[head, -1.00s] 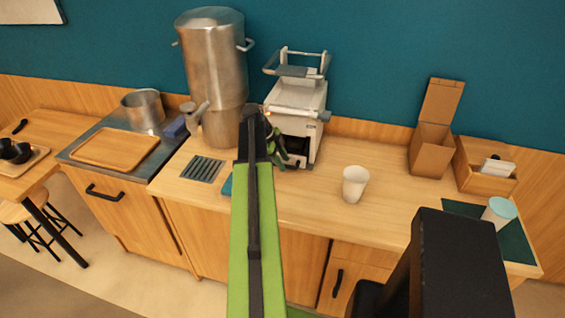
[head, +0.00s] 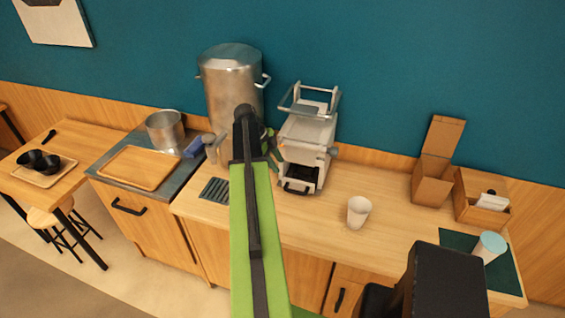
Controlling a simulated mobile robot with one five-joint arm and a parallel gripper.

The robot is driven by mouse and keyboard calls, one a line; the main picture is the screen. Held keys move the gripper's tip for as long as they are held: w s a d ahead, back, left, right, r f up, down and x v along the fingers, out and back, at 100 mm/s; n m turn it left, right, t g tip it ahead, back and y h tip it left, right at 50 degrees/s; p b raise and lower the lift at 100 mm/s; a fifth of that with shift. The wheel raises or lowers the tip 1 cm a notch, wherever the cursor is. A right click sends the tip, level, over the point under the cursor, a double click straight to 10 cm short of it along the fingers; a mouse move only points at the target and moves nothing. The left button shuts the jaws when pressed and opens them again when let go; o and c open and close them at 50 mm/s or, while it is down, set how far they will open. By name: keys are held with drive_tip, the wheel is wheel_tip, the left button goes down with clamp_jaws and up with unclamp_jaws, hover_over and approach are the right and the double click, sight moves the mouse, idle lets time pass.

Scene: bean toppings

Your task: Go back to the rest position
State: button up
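My green and black arm reaches up from the bottom middle of the head view, over the counter's front edge. My gripper (head: 268,146) is at the far end of the arm, mostly hidden behind the black joint. It is in front of the steel urn (head: 232,82) and just left of the white machine (head: 306,145). Its fingers are too hidden to tell whether they are open or shut, or whether they hold anything.
A white cup (head: 359,212) stands on the wooden counter (head: 400,225). A cardboard box (head: 436,165), a wooden holder (head: 483,196) and a light-blue-topped cup (head: 489,247) are at right. A pot (head: 165,130) and a wooden board (head: 140,167) are at left.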

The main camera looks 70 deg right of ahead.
drive_tip(key=shift+w+a+r, duration=0.15)
drive_tip(key=shift+w+r, duration=0.05)
drive_tip(key=shift+r, duration=0.35)
drive_tip(key=shift+w, duration=0.1)
